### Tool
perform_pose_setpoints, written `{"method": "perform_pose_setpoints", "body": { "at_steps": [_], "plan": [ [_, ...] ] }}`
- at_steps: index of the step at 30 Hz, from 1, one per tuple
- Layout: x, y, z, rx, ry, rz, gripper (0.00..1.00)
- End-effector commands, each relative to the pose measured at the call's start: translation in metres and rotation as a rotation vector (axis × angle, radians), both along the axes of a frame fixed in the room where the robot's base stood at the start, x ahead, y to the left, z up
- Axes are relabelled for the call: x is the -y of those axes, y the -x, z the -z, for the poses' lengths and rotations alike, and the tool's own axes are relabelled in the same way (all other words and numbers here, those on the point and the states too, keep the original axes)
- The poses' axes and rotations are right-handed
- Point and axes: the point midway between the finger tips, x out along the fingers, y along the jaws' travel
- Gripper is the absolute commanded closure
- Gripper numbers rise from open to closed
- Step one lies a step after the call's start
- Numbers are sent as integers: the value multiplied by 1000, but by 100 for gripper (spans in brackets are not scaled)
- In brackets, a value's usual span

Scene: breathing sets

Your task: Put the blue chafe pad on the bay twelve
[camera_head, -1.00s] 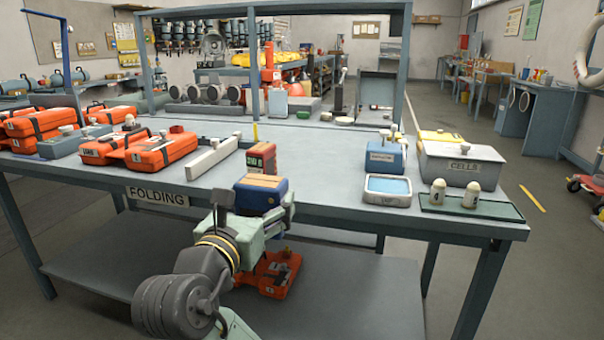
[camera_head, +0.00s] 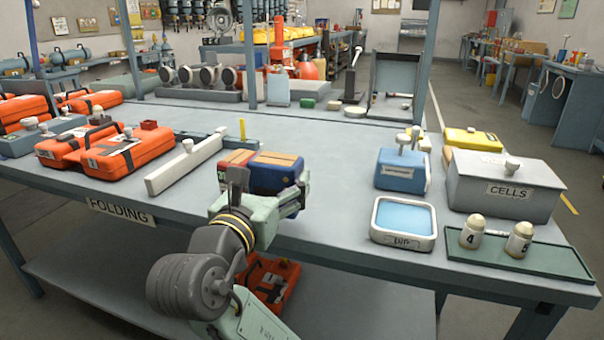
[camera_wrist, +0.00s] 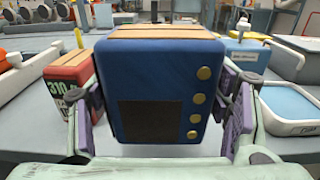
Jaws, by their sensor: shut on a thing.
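A blue block (camera_head: 277,177) with a tan top, which I take to be the chafe pad, is gripped above or at the table's near edge. In the wrist view the block (camera_wrist: 158,85) shows a dark panel and a row of gold studs. My gripper (camera_head: 270,192) is shut on it, one finger on each side. A red box with a tan top (camera_wrist: 68,95) stands just left of it; in the head view the red box (camera_head: 236,157) is partly hidden by my gripper. I cannot make out a bay marked twelve.
The grey table (camera_head: 325,215) is bare right of the block. To the right are a white-rimmed blue tray (camera_head: 372,230), a blue canister (camera_head: 402,170), a CELLS box (camera_head: 505,185) and a green tray (camera_head: 560,262). A white bar (camera_head: 185,165) and orange cases (camera_head: 130,152) lie left.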

Motion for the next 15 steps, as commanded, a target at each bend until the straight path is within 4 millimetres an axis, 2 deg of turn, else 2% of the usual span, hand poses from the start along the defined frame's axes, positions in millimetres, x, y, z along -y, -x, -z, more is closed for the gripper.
{"method": "perform_pose_setpoints", "body": {
  "at_steps": [1,7,15],
  "plan": [
    [3,-4,-7,-5,-1,3,79],
    [14,-25,-1,-6,-2,4,79],
    [46,-90,8,-3,-1,3,79]
  ]
}}
